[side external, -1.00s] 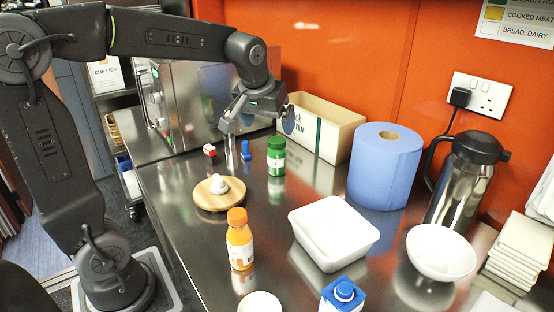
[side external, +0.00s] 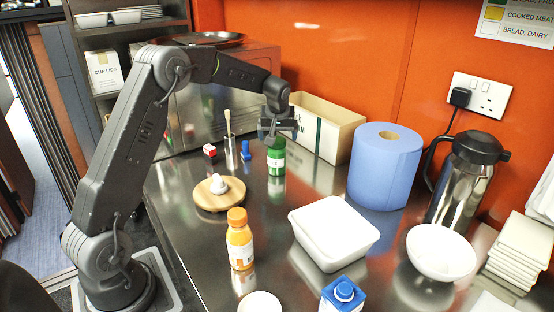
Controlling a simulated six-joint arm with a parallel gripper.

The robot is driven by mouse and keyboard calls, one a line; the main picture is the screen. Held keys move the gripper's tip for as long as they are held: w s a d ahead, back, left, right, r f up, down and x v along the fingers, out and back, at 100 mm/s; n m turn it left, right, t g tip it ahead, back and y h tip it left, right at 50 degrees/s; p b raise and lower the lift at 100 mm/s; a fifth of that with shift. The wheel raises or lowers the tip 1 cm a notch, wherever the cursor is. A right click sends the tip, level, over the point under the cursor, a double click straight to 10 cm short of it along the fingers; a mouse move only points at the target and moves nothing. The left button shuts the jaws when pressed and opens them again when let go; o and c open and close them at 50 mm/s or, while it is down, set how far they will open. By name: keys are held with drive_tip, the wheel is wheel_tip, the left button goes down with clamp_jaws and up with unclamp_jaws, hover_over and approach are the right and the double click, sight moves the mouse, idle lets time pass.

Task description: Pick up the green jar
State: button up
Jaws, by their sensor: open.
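The green jar (side external: 276,157) has a green lid and a pale label. It stands upright on the steel counter, in front of the cardboard box. My gripper (side external: 276,138) is open and points down at the jar's top. Its fingers overlap the lid in this view, and I cannot tell whether they straddle it or touch it.
A blue and a red item, and a metal cup (side external: 231,153) with a wooden handle, stand left of the jar. A round wooden board (side external: 219,201), orange bottle (side external: 239,240), white tub (side external: 333,233) and blue paper roll (side external: 384,165) surround open counter. The cardboard box (side external: 330,128) is close behind.

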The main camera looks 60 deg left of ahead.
sight(277, 140)
drive_tip(key=shift+a+x, duration=0.15)
drive_tip(key=shift+x, duration=1.55)
drive_tip(key=shift+a+x, duration=0.1)
drive_tip(key=shift+x, duration=1.55)
drive_tip(key=shift+r, duration=0.1)
drive_tip(key=shift+c, duration=0.4)
drive_tip(key=shift+r, duration=0.1)
drive_tip(key=c, duration=1)
drive_tip(key=shift+c, duration=0.2)
